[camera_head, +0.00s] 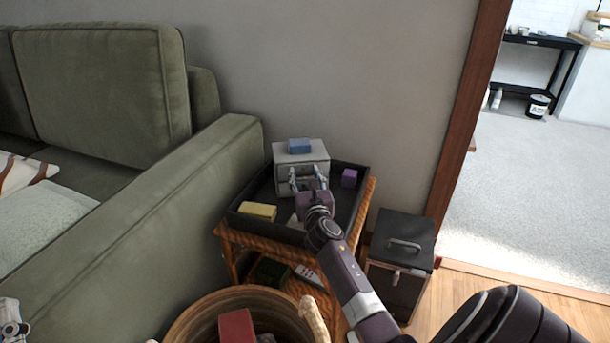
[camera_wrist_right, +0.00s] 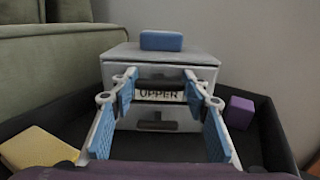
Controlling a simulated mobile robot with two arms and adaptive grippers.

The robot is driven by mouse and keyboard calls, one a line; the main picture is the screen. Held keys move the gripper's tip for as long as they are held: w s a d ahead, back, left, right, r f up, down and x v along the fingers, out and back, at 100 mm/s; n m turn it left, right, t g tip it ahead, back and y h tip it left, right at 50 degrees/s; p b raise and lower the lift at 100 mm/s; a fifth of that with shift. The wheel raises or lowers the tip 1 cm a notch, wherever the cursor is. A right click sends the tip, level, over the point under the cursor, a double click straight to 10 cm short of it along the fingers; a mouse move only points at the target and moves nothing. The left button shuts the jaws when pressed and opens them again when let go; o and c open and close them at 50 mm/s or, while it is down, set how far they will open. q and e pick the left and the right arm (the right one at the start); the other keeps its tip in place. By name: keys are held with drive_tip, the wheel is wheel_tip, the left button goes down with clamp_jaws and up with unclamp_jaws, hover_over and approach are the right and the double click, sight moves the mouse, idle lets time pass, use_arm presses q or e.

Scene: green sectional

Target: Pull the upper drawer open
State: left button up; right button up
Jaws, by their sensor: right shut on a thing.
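A small grey cabinet with two drawers (camera_head: 316,158) stands in a black tray on a wicker side table. In the right wrist view, the upper drawer (camera_wrist_right: 172,71) has a dark handle (camera_wrist_right: 155,85) and a label reading "UPPER". The lower drawer (camera_wrist_right: 125,122) below it has its own dark handle and looks closed. My right gripper (camera_head: 308,182) is at the front of the upper drawer, its blue-padded fingers shut on the upper handle. Whether this drawer is slightly out, I cannot tell. Part of my left gripper (camera_head: 13,328) shows at the lower left edge, away from the cabinet.
A blue block (camera_head: 300,146) lies on the cabinet top. A yellow block (camera_head: 258,211) and a purple block (camera_head: 349,177) lie in the tray (camera_head: 345,212) beside it. The green sofa (camera_head: 150,215) borders the left, a dark bin (camera_head: 402,240) the right, and a basket (camera_head: 190,322) the front.

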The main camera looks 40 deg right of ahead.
drive_tip(key=shift+s, duration=0.1)
clamp_jaws()
drive_tip(key=p+v, duration=0.1)
drive_tip(key=v, duration=0.2)
drive_tip(key=shift+s+a, duration=0.15)
drive_tip(key=p+v, duration=0.1)
drive_tip(key=v, duration=0.3)
drive_tip(key=shift+s+a, duration=0.15)
drive_tip(key=shift+s, duration=0.1)
use_arm(q)
wheel_tip(320, 180, down, 13)
drive_tip(key=w+a+g+y, duration=0.1)
drive_tip(key=w+g+y, duration=0.1)
drive_tip(key=g, duration=0.4)
drive_tip(key=shift+w+g, duration=0.15)
drive_tip(key=shift+g, duration=0.15)
drive_tip(key=shift+r, duration=0.1)
use_arm(e)
drive_tip(key=o, duration=1.1)
unclamp_jaws()
